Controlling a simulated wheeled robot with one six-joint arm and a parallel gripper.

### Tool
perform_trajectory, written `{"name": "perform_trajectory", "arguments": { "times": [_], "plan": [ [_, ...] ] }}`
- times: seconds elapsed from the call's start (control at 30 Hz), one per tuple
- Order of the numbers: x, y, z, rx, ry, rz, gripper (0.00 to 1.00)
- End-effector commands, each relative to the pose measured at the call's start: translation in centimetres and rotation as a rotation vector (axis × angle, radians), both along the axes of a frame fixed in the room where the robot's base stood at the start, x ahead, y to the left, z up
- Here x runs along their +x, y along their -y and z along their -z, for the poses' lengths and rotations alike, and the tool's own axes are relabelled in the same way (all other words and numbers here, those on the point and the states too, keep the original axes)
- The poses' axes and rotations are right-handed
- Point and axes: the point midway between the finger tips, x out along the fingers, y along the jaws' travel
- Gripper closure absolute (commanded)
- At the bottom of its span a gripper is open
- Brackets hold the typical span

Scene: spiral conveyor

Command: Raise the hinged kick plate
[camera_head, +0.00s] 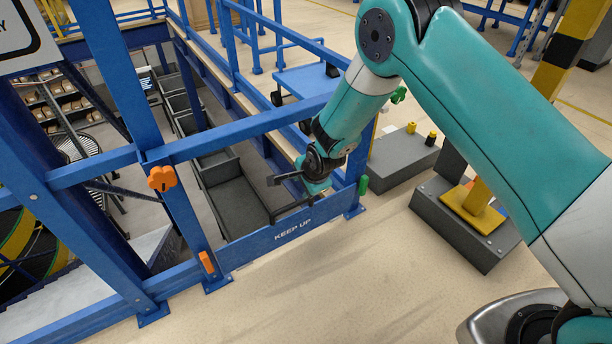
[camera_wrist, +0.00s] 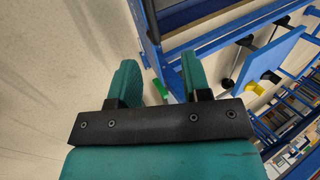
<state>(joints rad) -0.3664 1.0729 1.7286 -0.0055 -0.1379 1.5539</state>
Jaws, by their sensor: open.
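The blue kick plate (camera_head: 290,234), marked "KEEP UP", spans low between two blue posts at the opening. It looks upright, with its lower edge near the floor. My gripper (camera_head: 318,187) is near the plate's right end in the head view, above its top edge in the picture; I cannot tell whether they touch. In the wrist view my gripper (camera_wrist: 160,70) is open, its teal fingers apart with nothing held between them. An orange tab (camera_head: 207,262) sits at the plate's left end and a green tab (camera_head: 363,186) at its right end.
An orange knob (camera_head: 162,178) is on the left post. A blue rail (camera_head: 240,127) crosses above the opening. Grey bins (camera_head: 238,205) stand behind the plate. A grey block with a yellow plate (camera_head: 470,217) stands at right. The floor in front is clear.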

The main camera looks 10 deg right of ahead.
Motion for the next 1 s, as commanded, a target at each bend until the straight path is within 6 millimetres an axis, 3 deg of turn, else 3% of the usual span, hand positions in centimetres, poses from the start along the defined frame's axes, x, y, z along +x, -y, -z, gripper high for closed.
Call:
{"name": "perform_trajectory", "arguments": {
  "times": [0.37,0.47,0.57,0.6,0.7,0.8,1.0],
  "plan": [
    [-0.3,0.1,-0.8,0.000,0.001,0.000,0.56],
    [-0.5,0.3,-0.4,0.004,0.003,-0.005,0.74],
    [-1.3,1.0,1.6,0.036,0.026,-0.044,0.97],
    [-2.0,1.3,2.7,0.061,0.048,-0.067,1.00],
    [-4.0,2.7,5.3,0.135,0.137,-0.116,1.00],
    [-5.7,4.3,6.5,0.189,0.249,-0.111,1.00],
    [-7.7,7.4,6.5,0.194,0.413,-0.024,1.00]
  ]
}}
